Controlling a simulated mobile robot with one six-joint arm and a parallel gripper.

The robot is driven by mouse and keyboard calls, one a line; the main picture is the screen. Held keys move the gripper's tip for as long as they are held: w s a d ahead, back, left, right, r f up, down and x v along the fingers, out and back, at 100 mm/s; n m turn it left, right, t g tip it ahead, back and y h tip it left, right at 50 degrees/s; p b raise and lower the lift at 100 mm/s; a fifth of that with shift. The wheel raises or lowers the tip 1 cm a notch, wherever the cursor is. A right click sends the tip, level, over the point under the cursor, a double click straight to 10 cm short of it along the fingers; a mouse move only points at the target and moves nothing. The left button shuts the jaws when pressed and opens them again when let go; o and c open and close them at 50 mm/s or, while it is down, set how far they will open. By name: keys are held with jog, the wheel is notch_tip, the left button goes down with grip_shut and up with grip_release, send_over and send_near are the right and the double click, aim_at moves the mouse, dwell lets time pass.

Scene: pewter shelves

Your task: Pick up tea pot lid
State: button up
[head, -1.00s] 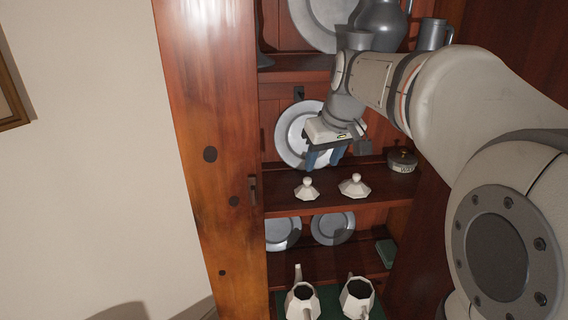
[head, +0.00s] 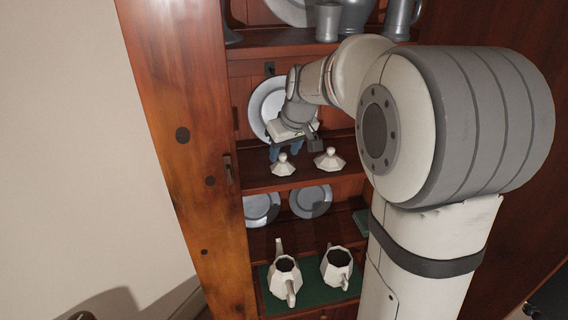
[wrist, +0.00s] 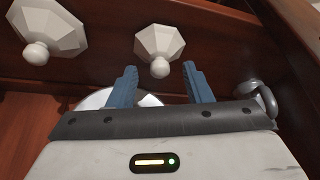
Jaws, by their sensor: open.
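Two white faceted tea pot lids with round knobs sit on the middle shelf (head: 262,182): a left lid (head: 283,167) and a right lid (head: 328,160). My gripper (head: 287,153) is open and empty, just above and behind the left lid in the head view. In the wrist view, the blue fingers (wrist: 160,82) are apart, and one lid (wrist: 158,42) shows beyond the tips, roughly centred between them. The other lid (wrist: 50,28) is at the upper left there. No contact with either lid is visible.
A pewter plate (head: 259,102) leans behind my gripper. Pewter mugs and a jug stand on the shelf above. Two white teapots (head: 284,270) (head: 337,268) stand on a green mat below, with plates (head: 311,200) behind. The wooden door (head: 175,100) bounds the left side.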

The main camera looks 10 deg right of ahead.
jog(key=shift+w+f, duration=0.25)
jog(key=shift+f, duration=0.4)
jog(key=shift+c, duration=0.4)
grip_shut()
